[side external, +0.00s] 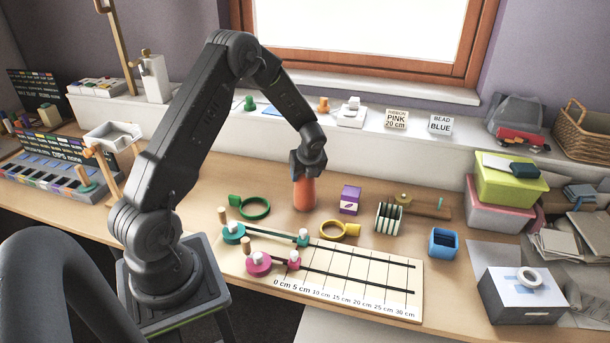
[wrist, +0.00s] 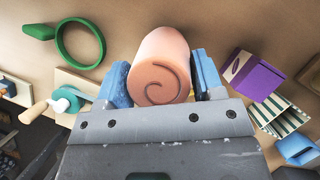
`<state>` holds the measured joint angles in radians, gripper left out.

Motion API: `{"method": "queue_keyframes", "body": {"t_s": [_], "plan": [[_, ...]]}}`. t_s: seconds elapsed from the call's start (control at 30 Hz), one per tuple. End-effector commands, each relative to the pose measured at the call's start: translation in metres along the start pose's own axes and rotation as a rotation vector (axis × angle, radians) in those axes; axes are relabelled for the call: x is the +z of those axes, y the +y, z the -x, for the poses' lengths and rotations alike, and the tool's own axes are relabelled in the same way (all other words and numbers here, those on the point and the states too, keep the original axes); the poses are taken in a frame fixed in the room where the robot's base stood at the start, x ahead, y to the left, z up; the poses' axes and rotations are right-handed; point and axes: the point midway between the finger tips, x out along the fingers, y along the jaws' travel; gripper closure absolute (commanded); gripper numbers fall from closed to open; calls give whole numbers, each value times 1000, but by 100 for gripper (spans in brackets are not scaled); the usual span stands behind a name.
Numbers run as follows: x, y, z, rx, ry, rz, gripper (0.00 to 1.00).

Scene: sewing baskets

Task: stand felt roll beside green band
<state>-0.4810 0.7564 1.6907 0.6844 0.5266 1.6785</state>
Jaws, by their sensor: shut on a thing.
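The felt roll (side external: 304,193) is an orange-pink cylinder, upright at the middle of the table. My gripper (side external: 306,172) is above it with its jaws shut around its upper part. In the wrist view the roll (wrist: 158,72) shows its spiral end between the two blue fingers of my gripper (wrist: 160,85). I cannot tell whether its base touches the table. The green band (side external: 255,208) is a ring with a tab, lying flat to the left of the roll with a gap between them. It also shows at the upper left of the wrist view (wrist: 80,43).
A yellow band (side external: 340,230) lies in front of the roll. Bare table surrounds the roll.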

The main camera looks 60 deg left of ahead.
Motion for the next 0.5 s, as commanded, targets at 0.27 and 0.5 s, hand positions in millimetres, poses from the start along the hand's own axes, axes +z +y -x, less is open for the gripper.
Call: {"method": "queue_keyframes", "body": {"t_s": [0.27, 0.5], "plan": [[-3, 0, -7, -2, -2, 1, 85], [-5, 0, -11, -1, 0, 0, 32]]}}
